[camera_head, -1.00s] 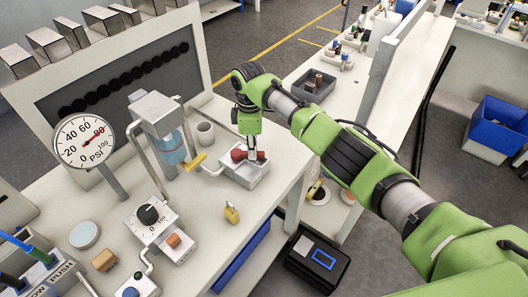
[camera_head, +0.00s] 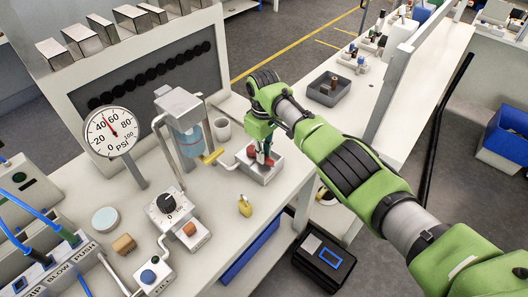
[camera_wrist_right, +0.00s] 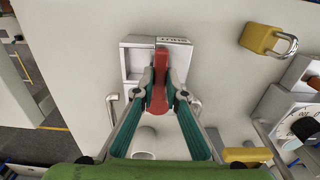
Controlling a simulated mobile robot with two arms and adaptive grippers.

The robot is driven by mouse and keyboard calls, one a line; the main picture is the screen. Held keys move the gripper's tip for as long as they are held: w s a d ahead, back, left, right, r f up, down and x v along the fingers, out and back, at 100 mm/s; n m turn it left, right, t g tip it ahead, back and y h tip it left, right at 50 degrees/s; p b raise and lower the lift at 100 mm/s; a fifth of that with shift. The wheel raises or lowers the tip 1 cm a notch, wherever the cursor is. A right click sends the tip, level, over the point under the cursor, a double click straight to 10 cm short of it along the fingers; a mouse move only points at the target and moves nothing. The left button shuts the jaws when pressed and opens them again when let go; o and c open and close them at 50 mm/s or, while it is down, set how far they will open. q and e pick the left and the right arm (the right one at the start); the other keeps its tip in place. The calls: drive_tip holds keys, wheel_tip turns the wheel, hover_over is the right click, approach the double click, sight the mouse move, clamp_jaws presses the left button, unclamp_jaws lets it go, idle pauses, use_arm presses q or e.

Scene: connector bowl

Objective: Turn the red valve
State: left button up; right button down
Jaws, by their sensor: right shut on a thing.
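The red valve (camera_head: 251,151) is a lever handle on a light metal block (camera_head: 268,176) near the table's right edge. My right gripper (camera_head: 264,157) points down over the block and is shut on the red handle. In the right wrist view the red handle (camera_wrist_right: 159,88) runs lengthwise between the two teal fingers, whose tips (camera_wrist_right: 160,92) press on its sides. The block behind it (camera_wrist_right: 132,60) is partly hidden by the handle and fingers. A round PSI gauge (camera_head: 113,132) stands at the left, with its red needle between 40 and 60. My left gripper is not in view.
A pump with a blue glass cylinder (camera_head: 190,140), a yellow lever (camera_head: 212,157) and a white cup (camera_head: 222,129) stand left of the valve. A yellow padlock (camera_head: 244,206) lies in front. A dial box (camera_head: 168,207) is nearer. Bare tabletop surrounds the padlock.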

drive_tip(key=shift+r, duration=0.1)
idle(0.3)
drive_tip(key=c, duration=2)
unclamp_jaws()
drive_tip(key=shift+c, duration=0.2)
wheel_tip(320, 180, up, 12)
